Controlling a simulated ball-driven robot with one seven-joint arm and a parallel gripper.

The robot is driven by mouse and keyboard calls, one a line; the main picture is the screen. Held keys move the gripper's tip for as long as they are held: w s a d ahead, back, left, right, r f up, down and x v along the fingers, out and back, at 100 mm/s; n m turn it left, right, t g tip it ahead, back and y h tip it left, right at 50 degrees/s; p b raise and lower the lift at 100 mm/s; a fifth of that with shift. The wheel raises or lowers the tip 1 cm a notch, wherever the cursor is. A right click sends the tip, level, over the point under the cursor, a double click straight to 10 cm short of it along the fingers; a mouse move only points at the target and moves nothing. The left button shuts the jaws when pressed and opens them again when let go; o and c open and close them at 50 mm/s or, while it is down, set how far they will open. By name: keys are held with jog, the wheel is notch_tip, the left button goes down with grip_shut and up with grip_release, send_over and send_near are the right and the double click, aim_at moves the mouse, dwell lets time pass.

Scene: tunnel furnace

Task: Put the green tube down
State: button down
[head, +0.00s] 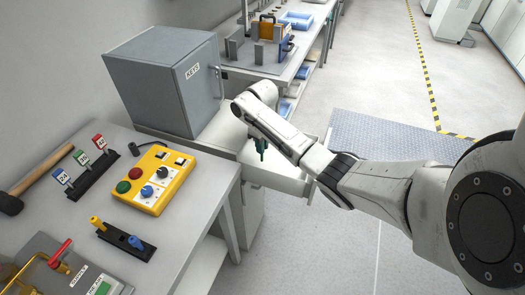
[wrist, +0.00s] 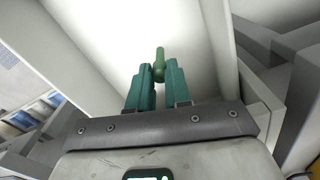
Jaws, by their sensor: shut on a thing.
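The green tube (wrist: 160,62) is held between the two teal fingers of my gripper (wrist: 157,84), and its rounded end sticks out past the fingertips in the wrist view. In the head view my gripper (head: 261,147) points down over an open white drawer (head: 285,183) below the grey key cabinet. The tube is too small and too covered by the arm there to tell apart from the fingers. The wrist view shows pale drawer surfaces (wrist: 110,35) around and beyond the tube. I cannot tell whether the tube touches the drawer's bottom.
The grey KEYS cabinet (head: 165,80) stands left of my gripper. A nearer bench (head: 205,190) carries a yellow button box (head: 155,178), colored tags and a mallet (head: 10,204). A farther bench (head: 240,68) holds a fixture. The floor (head: 370,90) to the right is open.

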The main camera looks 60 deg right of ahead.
jog(key=shift+f, duration=1.35)
jog(key=shift+s+f, duration=0.1)
jog(key=shift+f, duration=0.05)
jog(key=c, duration=1.1)
grip_release()
jog(key=shift+o, duration=0.2)
notch_tip(320, 180, up, 12)
jog(key=shift+r, duration=0.2)
